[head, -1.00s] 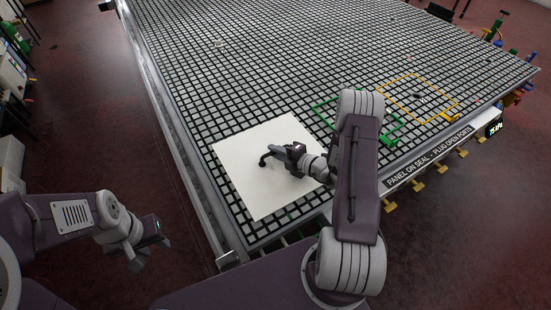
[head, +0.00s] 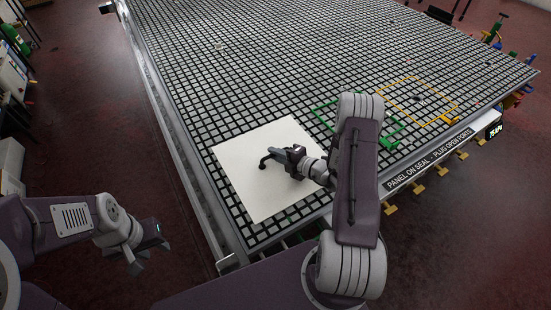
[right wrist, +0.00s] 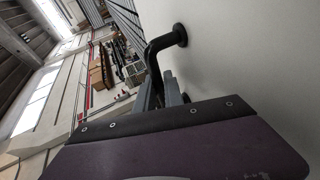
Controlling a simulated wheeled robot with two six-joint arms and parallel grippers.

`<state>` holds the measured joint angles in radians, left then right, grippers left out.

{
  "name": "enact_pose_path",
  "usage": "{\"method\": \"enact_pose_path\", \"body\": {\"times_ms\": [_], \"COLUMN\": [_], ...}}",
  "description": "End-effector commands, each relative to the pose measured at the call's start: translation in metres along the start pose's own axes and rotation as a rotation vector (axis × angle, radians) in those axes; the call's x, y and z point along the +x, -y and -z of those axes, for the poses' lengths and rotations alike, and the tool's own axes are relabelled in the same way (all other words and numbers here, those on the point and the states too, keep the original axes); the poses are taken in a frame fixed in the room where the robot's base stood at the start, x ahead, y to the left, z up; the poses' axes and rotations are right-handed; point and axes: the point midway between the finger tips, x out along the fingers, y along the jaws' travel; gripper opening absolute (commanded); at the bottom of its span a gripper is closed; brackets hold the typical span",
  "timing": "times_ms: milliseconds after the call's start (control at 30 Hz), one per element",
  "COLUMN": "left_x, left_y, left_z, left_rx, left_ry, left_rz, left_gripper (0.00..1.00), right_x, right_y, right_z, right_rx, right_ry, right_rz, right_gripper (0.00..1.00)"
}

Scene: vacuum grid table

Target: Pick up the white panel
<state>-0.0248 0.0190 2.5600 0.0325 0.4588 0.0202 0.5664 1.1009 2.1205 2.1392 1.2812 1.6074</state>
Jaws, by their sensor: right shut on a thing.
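The white panel (head: 245,190) is a flat square lying over the near left corner of the grid table (head: 200,95). A black bent handle (head: 272,157) stands on its face; in the right wrist view the handle (right wrist: 160,48) meets the pale panel (right wrist: 240,50) at a round foot. My right gripper (head: 276,156) is shut on this handle, its fingers (right wrist: 160,92) around the bar. My right forearm hides part of the panel's right side. My left gripper (head: 150,250) hangs off the table's left side, empty, with its fingers apart.
A green square outline (head: 330,103) lies right of the panel, partly behind my right arm. A yellow square outline (head: 418,97) lies further right with a small dark item inside. A lettered strip (head: 430,163) and yellow plugs line the table's near edge. The far grid is mostly clear.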

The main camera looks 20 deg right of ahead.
Motion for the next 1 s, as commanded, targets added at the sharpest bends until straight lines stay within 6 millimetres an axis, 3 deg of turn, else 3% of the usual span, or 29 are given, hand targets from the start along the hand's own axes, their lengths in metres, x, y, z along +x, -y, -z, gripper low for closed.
{"method": "enact_pose_path", "body": {"times_ms": [233, 467, 733, 1000], "left_x": [-0.001, -0.001, 0.000, 0.002], "left_y": [0.000, 0.000, 0.000, 0.000], "left_z": [0.000, 0.000, 0.000, 0.000], "left_rx": [0.000, 0.000, 0.000, 0.000], "left_ry": [0.000, 0.000, 0.000, 0.000], "left_rz": [0.000, 0.000, 0.000, 0.000], "left_gripper": [0.36, 0.36, 0.36, 0.36], "right_x": [-0.004, -0.013, -0.014, -0.014], "right_y": [-0.014, -0.040, -0.065, -0.103], "right_z": [0.000, 0.003, -0.029, -0.075], "right_rx": [-0.005, -0.004, -0.006, -0.007], "right_ry": [0.002, 0.002, 0.003, 0.003], "right_rz": [-0.004, -0.004, -0.007, -0.006], "right_gripper": [0.00, 0.00, 0.00, 0.00]}}
